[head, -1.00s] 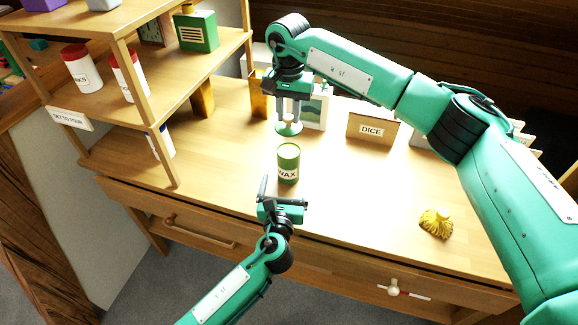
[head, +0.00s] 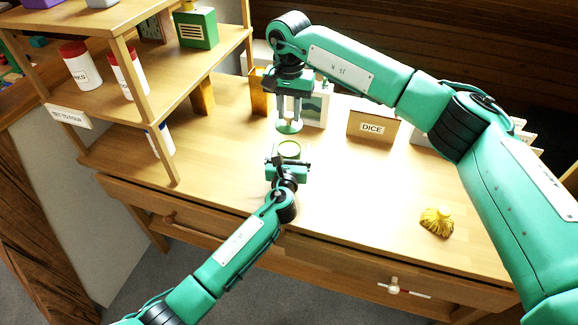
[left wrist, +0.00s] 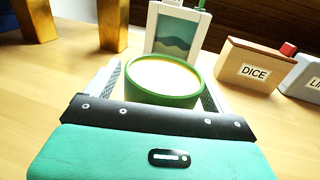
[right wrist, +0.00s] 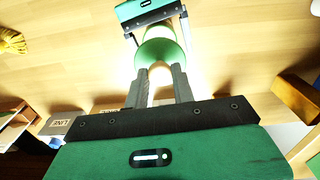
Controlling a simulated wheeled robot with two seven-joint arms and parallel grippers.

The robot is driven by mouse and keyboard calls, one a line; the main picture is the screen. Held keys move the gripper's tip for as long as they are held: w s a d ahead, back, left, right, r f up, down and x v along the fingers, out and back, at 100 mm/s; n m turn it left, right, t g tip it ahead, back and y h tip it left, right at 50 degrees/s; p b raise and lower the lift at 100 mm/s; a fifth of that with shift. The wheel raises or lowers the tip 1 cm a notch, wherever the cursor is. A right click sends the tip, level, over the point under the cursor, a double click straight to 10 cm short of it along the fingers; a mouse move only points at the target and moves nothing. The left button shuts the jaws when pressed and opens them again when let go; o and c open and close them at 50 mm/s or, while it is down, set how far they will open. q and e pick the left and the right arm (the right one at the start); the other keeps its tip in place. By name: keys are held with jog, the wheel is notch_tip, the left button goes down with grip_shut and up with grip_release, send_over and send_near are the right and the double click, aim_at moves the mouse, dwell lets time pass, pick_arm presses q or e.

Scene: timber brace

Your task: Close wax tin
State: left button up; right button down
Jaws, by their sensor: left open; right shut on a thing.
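The wax tin (head: 289,149) is a green open-topped cylinder standing upright on the desk, its label now hidden behind my left gripper in the head view. My left gripper (head: 287,160) is open, with its fingers on either side of the tin; the left wrist view shows the tin's round rim (left wrist: 165,82) between them. My right gripper (head: 290,122) is shut on the green lid (head: 289,127), held just above and behind the tin. In the right wrist view the lid (right wrist: 158,52) sits at the fingertips and partly covers the tin.
A DICE box (head: 371,128) and a framed picture (head: 312,108) stand behind the tin. A wooden shelf (head: 140,75) with jars is at the left. A yellow tassel-like object (head: 437,222) lies at the right. The desk's middle right is clear.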

aim_at(289, 124)
pick_arm(q)
jog(key=c, duration=1.5)
pick_arm(e)
jog(key=shift+f, duration=2.5)
jog(key=shift+f, duration=0.1)
jog(key=shift+f, duration=0.75)
jog(key=shift+f, duration=0.7)
jog(key=c, duration=1.1)
grip_release()
